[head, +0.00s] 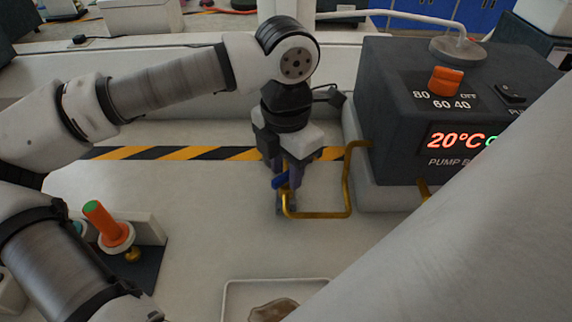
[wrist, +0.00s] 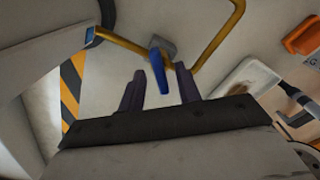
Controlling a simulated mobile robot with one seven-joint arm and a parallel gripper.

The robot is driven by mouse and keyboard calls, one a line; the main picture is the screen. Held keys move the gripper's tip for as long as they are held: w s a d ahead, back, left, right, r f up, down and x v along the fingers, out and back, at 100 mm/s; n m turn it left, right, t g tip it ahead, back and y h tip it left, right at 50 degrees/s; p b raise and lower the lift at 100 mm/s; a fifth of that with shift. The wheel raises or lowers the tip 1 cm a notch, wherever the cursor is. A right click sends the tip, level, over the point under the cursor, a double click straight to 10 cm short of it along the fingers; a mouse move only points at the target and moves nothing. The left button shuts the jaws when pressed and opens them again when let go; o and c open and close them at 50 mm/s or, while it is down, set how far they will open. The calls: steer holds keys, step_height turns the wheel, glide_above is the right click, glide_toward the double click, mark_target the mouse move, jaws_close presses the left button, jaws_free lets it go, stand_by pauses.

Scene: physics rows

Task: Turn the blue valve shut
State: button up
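The blue valve handle (head: 281,181) sits on a brass pipe (head: 320,215) left of the pump box. In the wrist view the blue handle (wrist: 158,72) is a narrow lever on the pipe, pointing toward my gripper. My gripper (head: 284,180) points down over the valve in the head view. In the wrist view my gripper (wrist: 160,88) has its two dark purple fingers apart, one on each side of the handle, with visible gaps. The fingers partly hide the valve in the head view, and I cannot tell exactly how deep the handle lies between them.
The dark pump box (head: 395,130) with an orange knob (head: 446,80) and a 20°C display stands on the right. A white tray (head: 232,300) is at the front. A dark stand with an orange-and-green handle (head: 104,222) is at the left. The bench middle is clear.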

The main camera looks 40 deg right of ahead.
jaws_close()
stand_by(0.4)
steer(key=m+b, duration=0.2)
steer(key=shift+f+m, duration=0.1)
steer(key=shift+m, duration=0.3)
steer(key=m+b, duration=0.2)
steer(key=m, duration=0.3)
steer(key=shift+m, duration=0.3)
jaws_free()
